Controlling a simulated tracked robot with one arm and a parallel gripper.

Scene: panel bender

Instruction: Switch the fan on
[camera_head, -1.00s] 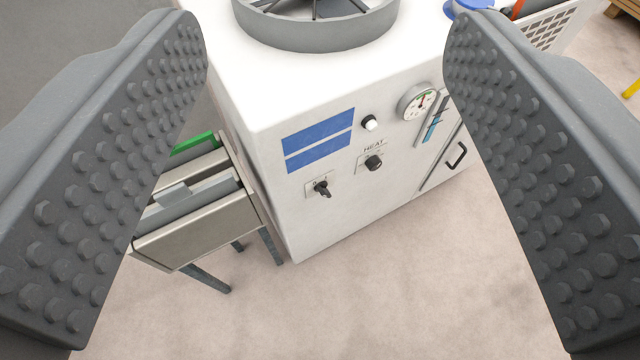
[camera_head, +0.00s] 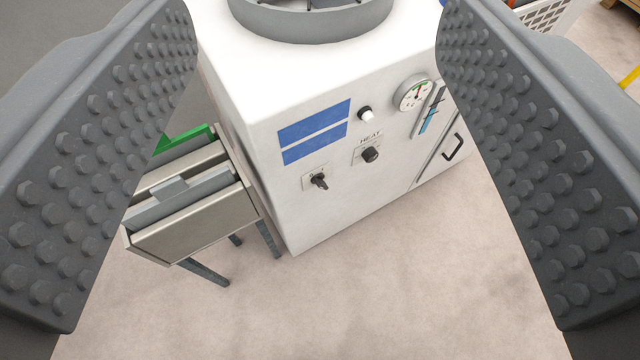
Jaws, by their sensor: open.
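A white machine cabinet (camera_head: 340,220) stands ahead, with a round grey fan housing (camera_head: 312,22) on its top, cut off by the upper edge. On its front are a black rotary switch (camera_head: 318,181) on a small plate, a black knob (camera_head: 370,154) under the word HEAT, and a white button or lamp (camera_head: 365,113). No label on the left switch can be read. My gripper (camera_head: 318,170) is open and empty. Its two studded fingers frame the cabinet front from left and right and appear apart from it.
A round gauge (camera_head: 414,94) and a black door handle (camera_head: 453,147) are on the cabinet's right side. Blue panels (camera_head: 314,131) sit above the switch. A metal bin on legs (camera_head: 195,222) holding grey and green pieces stands close on the left. The floor in front is clear.

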